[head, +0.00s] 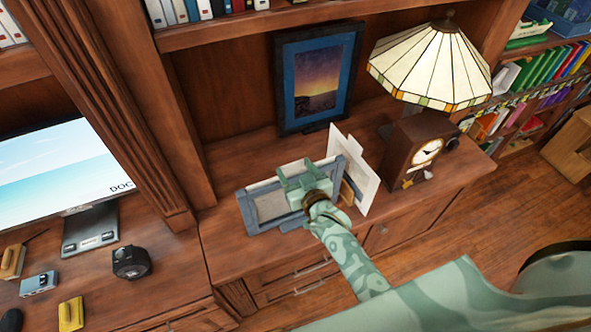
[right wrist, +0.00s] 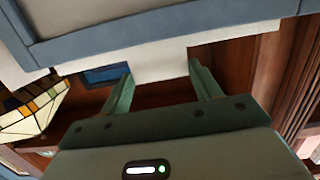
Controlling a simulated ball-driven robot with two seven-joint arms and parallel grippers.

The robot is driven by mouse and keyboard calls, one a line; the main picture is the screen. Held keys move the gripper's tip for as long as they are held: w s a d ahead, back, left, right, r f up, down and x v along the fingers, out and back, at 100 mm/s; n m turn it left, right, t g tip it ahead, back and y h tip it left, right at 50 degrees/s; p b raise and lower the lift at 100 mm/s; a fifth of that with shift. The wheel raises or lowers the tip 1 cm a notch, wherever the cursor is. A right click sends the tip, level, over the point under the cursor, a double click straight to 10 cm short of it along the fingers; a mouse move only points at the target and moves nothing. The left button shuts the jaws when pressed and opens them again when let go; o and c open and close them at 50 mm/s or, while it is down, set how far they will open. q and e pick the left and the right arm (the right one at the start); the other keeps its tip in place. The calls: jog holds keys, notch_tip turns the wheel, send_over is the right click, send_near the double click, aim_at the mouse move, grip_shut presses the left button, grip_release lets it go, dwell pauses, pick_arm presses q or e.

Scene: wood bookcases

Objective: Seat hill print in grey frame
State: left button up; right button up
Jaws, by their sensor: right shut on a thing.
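The grey frame (head: 247,212) stands tilted on the wood cabinet, its pale inner panel facing up; its rail crosses the top of the right wrist view (right wrist: 150,24). My right gripper (head: 300,178) is at the frame's upper edge. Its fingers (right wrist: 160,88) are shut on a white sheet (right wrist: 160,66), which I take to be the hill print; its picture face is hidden. A white strip of it (head: 268,181) shows along the frame's top edge. I cannot tell how deep it sits. My left gripper is not in view.
Another white sheet (head: 368,187) stands upright just right of my gripper, close to a wooden clock (head: 405,150). A stained-glass lamp (head: 430,68) and a blue-framed picture (head: 318,78) stand behind. A monitor (head: 65,165) is at left. The cabinet top left of the frame is clear.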

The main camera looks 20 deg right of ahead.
jog(key=shift+a+f+b, duration=0.15)
jog(key=shift+f+b, duration=0.6)
jog(key=shift+f, duration=0.2)
jog(key=o, duration=1.4)
jog(key=shift+w, duration=0.1)
notch_tip(320, 180, up, 19)
jog(key=p, duration=1.6)
jog(key=shift+r, duration=0.2)
